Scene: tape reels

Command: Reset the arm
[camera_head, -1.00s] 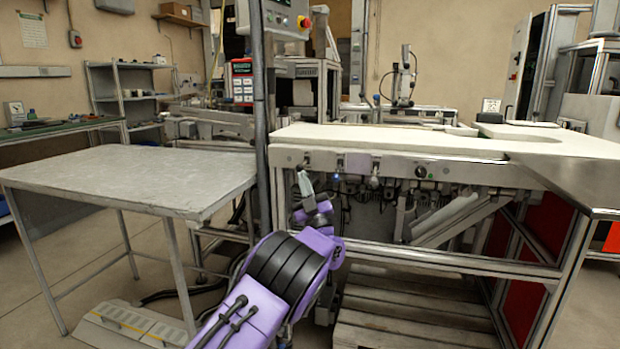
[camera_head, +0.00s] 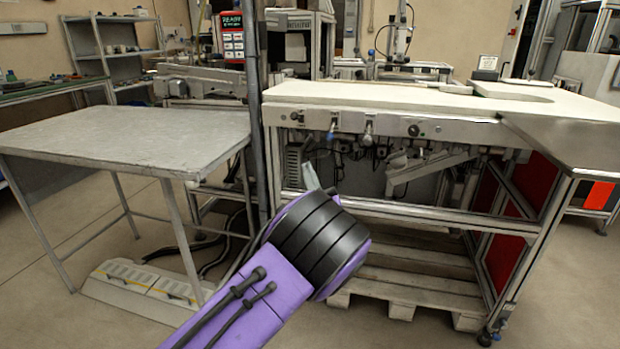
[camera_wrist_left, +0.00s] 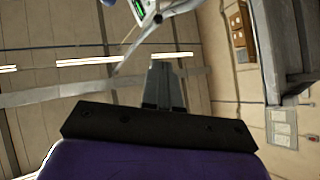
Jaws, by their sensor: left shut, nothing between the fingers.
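My left arm, purple with black bands, reaches in from the bottom of the head view. My left gripper (camera_head: 310,176) shows only as a small grey tip above the black bands, in front of the workbench's left side. The rest of it is hidden behind the arm. In the left wrist view the gripper (camera_wrist_left: 165,68) is shut, its grey fingers together and nothing between them. It faces the wall and touches nothing that I can see. My right gripper is in neither view.
A grey table (camera_head: 130,135) stands at the left. A white-topped workbench (camera_head: 400,97) with a metal frame stands at the right, a wooden pallet (camera_head: 410,285) under it. A dark post (camera_head: 254,120) rises between them. Open floor lies in front.

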